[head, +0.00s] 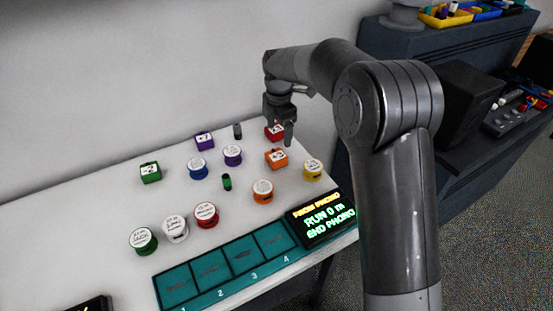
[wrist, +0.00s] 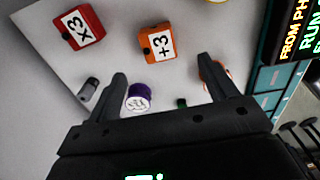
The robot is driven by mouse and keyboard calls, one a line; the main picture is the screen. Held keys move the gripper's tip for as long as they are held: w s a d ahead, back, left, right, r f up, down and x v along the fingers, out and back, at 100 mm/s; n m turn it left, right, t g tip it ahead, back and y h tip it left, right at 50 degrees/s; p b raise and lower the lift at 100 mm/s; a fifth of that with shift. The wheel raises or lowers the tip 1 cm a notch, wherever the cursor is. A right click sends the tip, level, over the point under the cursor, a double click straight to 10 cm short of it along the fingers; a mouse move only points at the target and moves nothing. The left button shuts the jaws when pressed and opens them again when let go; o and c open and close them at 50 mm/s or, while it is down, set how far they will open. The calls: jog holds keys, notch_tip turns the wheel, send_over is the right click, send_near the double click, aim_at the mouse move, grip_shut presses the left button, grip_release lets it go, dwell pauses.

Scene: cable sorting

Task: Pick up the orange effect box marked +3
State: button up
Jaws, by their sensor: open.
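The orange effect box (wrist: 157,41) marked +3 lies on the white table in the wrist view, ahead of the fingertips and between their lines. In the head view the orange box (head: 276,158) sits right of the purple-rimmed spool, near the table's right end. My gripper (head: 280,133) hangs above the table just behind that box. In the wrist view my gripper (wrist: 164,84) is open, with nothing held between its fingers. The box stands clear of both fingers.
A red box (wrist: 79,27) marked x3 is close to the orange box. A purple spool (wrist: 138,98) and a grey plug (wrist: 89,90) lie near the fingers. A yellow spool (head: 313,169) and an orange spool (head: 263,191) stand nearby. A teal slotted tray (head: 202,297) lines the front edge.

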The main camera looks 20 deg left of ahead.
send_over(276, 155)
jog(key=f, duration=0.5)
jog(key=shift+w+d+f, duration=0.15)
jog(key=shift+d+f, duration=0.05)
jog(key=shift+d, duration=0.15)
jog(key=shift+a+f, duration=0.2)
jog(key=shift+f, duration=1.15)
jog(key=shift+a+f, duration=0.15)
jog(key=shift+f, duration=1.2)
jog(key=shift+c, duration=0.5)
jog(key=c, duration=1)
